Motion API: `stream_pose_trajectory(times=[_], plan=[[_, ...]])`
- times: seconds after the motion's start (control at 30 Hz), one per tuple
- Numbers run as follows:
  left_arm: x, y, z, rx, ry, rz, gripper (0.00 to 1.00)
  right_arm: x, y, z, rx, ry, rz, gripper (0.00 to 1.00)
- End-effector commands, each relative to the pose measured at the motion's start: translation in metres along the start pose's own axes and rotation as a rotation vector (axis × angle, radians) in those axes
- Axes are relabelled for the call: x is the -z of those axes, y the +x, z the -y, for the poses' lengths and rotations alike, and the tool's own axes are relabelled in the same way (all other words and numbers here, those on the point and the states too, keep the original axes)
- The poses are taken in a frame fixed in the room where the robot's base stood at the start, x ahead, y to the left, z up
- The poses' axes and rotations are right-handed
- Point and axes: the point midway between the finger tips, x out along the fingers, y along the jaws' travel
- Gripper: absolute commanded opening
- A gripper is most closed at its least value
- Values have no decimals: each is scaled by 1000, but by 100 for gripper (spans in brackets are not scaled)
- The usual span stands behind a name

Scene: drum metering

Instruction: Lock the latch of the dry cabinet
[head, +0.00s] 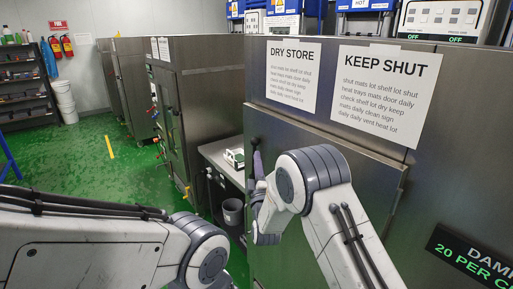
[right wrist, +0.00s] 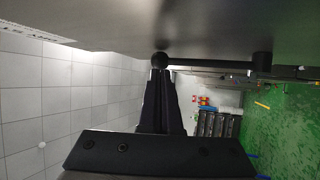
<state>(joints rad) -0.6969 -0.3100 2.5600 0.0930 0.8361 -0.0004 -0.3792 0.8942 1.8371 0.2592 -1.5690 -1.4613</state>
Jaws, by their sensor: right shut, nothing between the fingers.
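The dry cabinet (head: 320,135) is the large steel cabinet at the right in the head view, with DRY STORE and KEEP SHUT signs on it. Its door front fills the top of the right wrist view (right wrist: 120,22). There the latch shows as a dark bar (right wrist: 210,64) with a round knob at its left end and a mount at its right end. My right gripper (right wrist: 160,76) is shut and empty, its fingertips at the knob; I cannot tell whether they touch. In the head view my right gripper (head: 257,162) is beside the door's left part, partly hidden by my arm. My left gripper is out of view.
Another steel cabinet (head: 200,90) and a low counter (head: 220,155) with a small device stand left of the dry cabinet. A grey bin (head: 232,211) is under the counter. A dark sign (head: 475,257) is at lower right. Green floor (head: 85,160) is open at left.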

Motion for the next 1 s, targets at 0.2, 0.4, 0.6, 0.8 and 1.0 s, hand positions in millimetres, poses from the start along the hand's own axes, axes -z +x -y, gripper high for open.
stream_pose_trajectory(times=[0.2, 0.4, 0.6, 0.8, 1.0], plan=[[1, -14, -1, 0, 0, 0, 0, 0, 26, -2, 0, 0, 0, 0], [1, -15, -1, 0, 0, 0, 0, 0, 31, 0, 1, -1, 0, 0], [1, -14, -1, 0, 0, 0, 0, 0, 31, 0, 1, -1, 0, 0], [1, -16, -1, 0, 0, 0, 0, 1, 33, -1, 12, -7, 0, 0], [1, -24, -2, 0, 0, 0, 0, 6, 43, -3, 72, -38, 0, 0]])
